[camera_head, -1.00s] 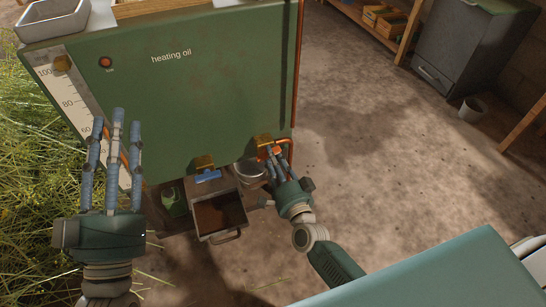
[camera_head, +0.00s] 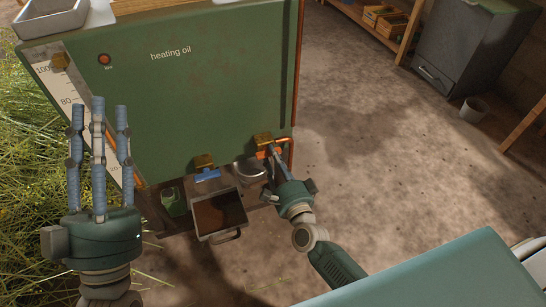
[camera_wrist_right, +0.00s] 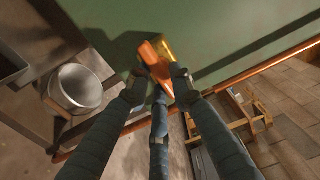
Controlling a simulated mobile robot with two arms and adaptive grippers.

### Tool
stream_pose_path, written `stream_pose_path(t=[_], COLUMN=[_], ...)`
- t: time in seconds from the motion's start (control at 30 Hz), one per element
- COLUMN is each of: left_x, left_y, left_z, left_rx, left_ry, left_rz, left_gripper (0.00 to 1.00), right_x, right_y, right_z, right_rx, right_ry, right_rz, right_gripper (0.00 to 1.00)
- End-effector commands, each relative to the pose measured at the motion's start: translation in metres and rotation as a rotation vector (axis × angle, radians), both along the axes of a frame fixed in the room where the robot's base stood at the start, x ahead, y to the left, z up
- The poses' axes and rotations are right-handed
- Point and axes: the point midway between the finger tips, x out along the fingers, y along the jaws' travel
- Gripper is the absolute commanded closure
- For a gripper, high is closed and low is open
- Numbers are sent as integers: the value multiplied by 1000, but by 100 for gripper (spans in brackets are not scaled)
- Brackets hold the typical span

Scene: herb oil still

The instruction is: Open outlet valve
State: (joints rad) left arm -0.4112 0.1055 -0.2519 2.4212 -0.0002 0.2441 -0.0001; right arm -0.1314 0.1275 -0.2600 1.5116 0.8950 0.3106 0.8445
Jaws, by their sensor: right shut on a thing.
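An orange valve handle (camera_head: 277,151) sits on a brass fitting (camera_head: 263,138) at the lower right of the green heating oil tank (camera_head: 210,85). My right gripper (camera_head: 273,160) is shut on the orange handle; in the right wrist view the fingers (camera_wrist_right: 160,88) meet around the handle (camera_wrist_right: 152,60). A second valve with a blue handle (camera_head: 208,175) and brass body (camera_head: 203,160) is further left on the tank, with nothing holding it. I cannot tell from labels which is the outlet. My left gripper (camera_head: 99,106) is open and empty, in front of the tank's left side.
A metal bowl (camera_head: 249,171), a dark-topped box with a handle (camera_head: 219,213) and a green jar (camera_head: 173,203) stand below the valves, close left of my right gripper. A copper pipe (camera_head: 299,60) runs along the tank's right edge.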

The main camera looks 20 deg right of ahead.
Motion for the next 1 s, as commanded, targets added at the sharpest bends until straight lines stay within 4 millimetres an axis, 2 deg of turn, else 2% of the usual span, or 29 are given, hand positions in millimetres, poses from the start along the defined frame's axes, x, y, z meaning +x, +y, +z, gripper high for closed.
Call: stream_pose_path(t=[0.13, 0.17, 0.23, 0.5, 0.63, 0.77, 1.0], left_x=[0, 0, 0, 0, 0, 0, 0], left_y=[0, 0, 0, 0, 0, 0, 0], left_z=[0, 0, 0, 0, 1, 0, 0], left_rx=[0, 0, 0, -1, -2, -2, -1], left_ry=[0, 0, 0, -1, -2, -1, 0], left_rz=[0, 0, 0, -1, -1, -1, -1], left_gripper=[63, 63, 63, 63, 63, 63, 63], right_x=[-1, -1, -1, 0, -7, -28, -80], right_y=[-1, -1, -1, 0, 0, -1, -3], right_z=[-2, -2, -2, -1, -1, -2, -2], right_rx=[0, -1, -1, -1, -2, -1, -1], right_ry=[4, 4, 3, 1, 2, 4, 5], right_rz=[-2, -2, -2, 0, 0, 0, 1], right_gripper=[100, 77, 63, 63, 63, 63, 63])
